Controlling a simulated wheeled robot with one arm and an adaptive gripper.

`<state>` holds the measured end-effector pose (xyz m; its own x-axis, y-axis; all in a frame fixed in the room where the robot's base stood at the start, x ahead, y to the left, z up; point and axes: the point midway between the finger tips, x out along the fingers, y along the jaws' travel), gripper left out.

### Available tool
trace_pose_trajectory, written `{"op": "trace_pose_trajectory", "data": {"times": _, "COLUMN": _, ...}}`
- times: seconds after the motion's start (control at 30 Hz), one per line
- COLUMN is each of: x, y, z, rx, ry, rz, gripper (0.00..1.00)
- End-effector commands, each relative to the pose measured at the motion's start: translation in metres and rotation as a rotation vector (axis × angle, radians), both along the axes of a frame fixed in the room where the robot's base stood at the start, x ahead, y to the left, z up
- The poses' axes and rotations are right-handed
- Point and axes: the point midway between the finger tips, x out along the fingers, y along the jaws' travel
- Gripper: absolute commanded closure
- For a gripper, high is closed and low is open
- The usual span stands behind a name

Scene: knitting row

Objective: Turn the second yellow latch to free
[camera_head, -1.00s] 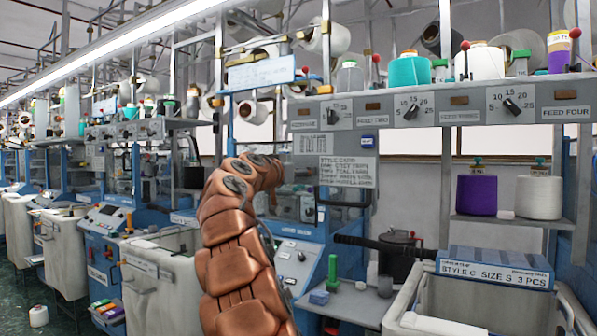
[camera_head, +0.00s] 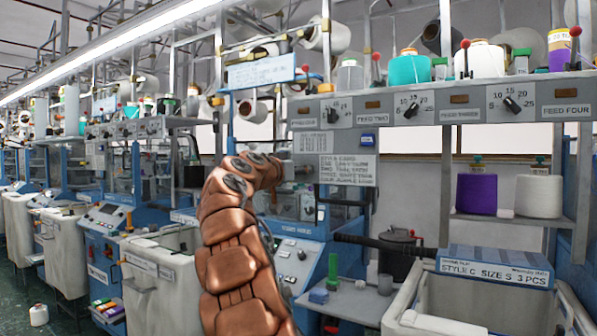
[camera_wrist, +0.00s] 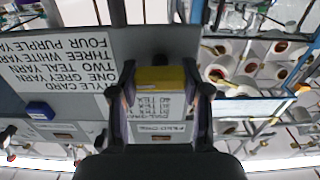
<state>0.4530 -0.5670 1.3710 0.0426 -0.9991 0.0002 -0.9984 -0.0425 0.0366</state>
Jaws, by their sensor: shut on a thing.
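A yellow latch (camera_wrist: 160,78) shows in the wrist view, a flat bar between the fingers of my gripper (camera_wrist: 159,92). The fingers are shut on it, one at each side. White label plates with printed text lie just behind and below it in that view. In the head view, my copper arm reaches to the left edge of the grey machine panel (camera_head: 372,140), and it hides the latch and most of my gripper. I cannot tell from these frames how far the latch is turned.
Yarn cones, such as a teal one (camera_head: 409,69), stand above. A grey bin (camera_head: 490,300) with a blue box stands at the right front. A small side table (camera_head: 350,300) holds small parts.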

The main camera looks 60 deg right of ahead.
Motion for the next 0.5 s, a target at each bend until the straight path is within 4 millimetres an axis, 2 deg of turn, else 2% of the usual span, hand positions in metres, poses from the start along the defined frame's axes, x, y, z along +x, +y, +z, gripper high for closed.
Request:
{"op": "trace_pose_trajectory", "data": {"times": 0.27, "x": 0.0016, "y": 0.0002, "z": -0.0017, "rx": -0.005, "ry": 0.164, "rz": 0.001, "gripper": 0.88}}
{"op": "trace_pose_trajectory", "data": {"times": 0.5, "x": 0.001, "y": -0.0005, "z": -0.0006, "rx": -0.012, "ry": 0.387, "rz": -0.001, "gripper": 0.88}}
